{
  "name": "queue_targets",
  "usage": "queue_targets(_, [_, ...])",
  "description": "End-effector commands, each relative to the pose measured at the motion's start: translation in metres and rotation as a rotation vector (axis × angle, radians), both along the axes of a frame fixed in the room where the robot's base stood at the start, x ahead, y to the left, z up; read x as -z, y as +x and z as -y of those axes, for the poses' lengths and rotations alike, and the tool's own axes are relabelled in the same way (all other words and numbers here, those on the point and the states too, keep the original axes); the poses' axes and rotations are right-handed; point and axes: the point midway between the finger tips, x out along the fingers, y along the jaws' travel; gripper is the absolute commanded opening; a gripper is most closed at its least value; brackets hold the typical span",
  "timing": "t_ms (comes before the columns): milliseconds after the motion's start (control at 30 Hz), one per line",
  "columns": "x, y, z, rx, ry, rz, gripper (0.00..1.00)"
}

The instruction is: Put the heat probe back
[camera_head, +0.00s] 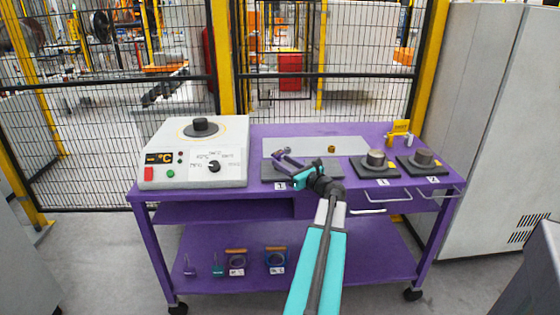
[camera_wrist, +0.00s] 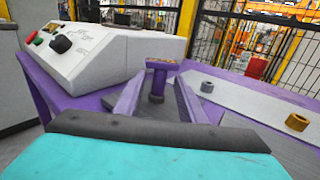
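My gripper (camera_head: 286,161) is low over the left dark pad (camera_head: 267,174) on the purple cart's top. In the wrist view its two purple fingers (camera_wrist: 159,91) are spread apart. A T-shaped purple-handled tool (camera_wrist: 160,65) stands upright between and just beyond the fingers; it looks like the heat probe, but I cannot be sure. The fingers do not appear closed on it. In the head view the gripper largely hides it. The heater unit (camera_head: 196,155), a white box with a °C display and dial, stands at the left of the cart.
The lower shelf holds several small tools. A mesh fence (camera_head: 160,100) stands behind.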

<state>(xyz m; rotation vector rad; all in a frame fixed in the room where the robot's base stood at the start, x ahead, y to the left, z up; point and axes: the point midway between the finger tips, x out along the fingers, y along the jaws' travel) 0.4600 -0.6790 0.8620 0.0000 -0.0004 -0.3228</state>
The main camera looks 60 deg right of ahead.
Motion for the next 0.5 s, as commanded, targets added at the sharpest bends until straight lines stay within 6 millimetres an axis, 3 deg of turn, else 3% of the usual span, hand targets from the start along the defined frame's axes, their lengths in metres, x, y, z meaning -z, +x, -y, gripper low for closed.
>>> queue_targets(300, [0.0, -0.05, -0.018, 0.003, 0.0, -0.001, 0.37])
queue_targets(500, [0.0, -0.071, -0.024, 0.002, 0.0, -0.001, 0.37])
